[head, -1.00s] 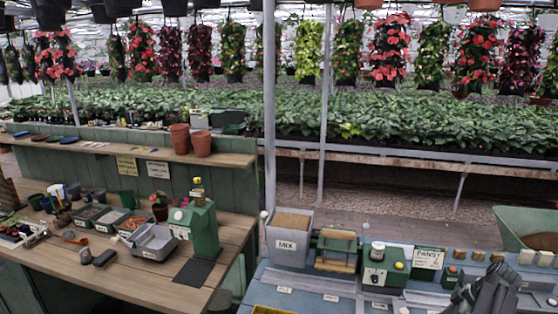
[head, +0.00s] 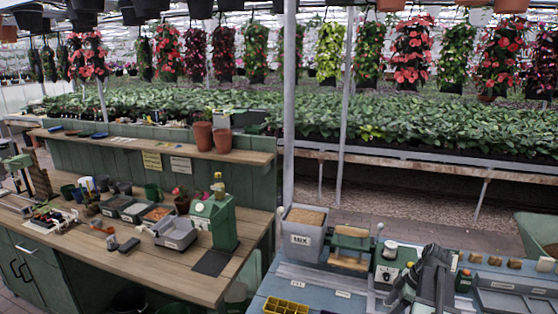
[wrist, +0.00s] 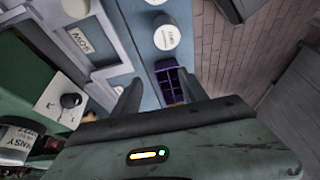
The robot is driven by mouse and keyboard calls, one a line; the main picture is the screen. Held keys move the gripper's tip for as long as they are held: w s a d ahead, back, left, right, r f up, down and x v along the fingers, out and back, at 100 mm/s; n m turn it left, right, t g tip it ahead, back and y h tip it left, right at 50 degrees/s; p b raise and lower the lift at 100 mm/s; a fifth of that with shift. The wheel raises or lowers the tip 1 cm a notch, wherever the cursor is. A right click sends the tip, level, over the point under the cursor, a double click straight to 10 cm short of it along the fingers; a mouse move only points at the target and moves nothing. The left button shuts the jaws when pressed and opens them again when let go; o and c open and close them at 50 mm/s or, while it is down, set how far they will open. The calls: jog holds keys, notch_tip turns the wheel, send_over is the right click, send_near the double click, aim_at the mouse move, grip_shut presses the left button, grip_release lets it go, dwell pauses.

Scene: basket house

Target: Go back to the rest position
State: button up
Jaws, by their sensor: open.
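My gripper (wrist: 160,92) shows in the wrist view with its two dark fingers spread apart and nothing held between them. A small purple celled tray (wrist: 172,86) shows beyond the fingers, on or by the blue bench, at a depth I cannot judge. In the head view my dark arm (head: 430,280) stands over the right part of the blue bench (head: 330,272) and hides some of what lies behind it. The fingertips cannot be made out there.
The blue bench carries a grey MIX bin (head: 302,240), a green roller device (head: 351,246) and a green box with a dial (head: 390,265). A yellow tray (head: 286,307) lies at its front. A wooden bench (head: 150,270) with a green machine (head: 214,220) stands left.

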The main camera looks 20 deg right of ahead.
jog(key=w+a+n+g, duration=0.1)
jog(key=w+a, duration=0.2)
jog(key=a, duration=0.4)
jog(key=w+a+n, duration=0.1)
jog(key=w+a, duration=0.3)
jog(key=a, duration=0.3)
jog(key=s+a+f+m+h, duration=0.1)
jog(key=a+m, duration=0.5)
jog(key=a, duration=0.6)
jog(key=s+a+m+g+h, duration=0.1)
jog(key=a+m, duration=0.5)
jog(key=a, duration=0.7)
jog(key=shift+f+g+h, duration=0.3)
jog(key=shift+f+h, duration=0.05)
jog(key=shift+h, duration=0.45)
jog(key=shift+a, duration=0.1)
jog(key=shift+w, duration=0.1)
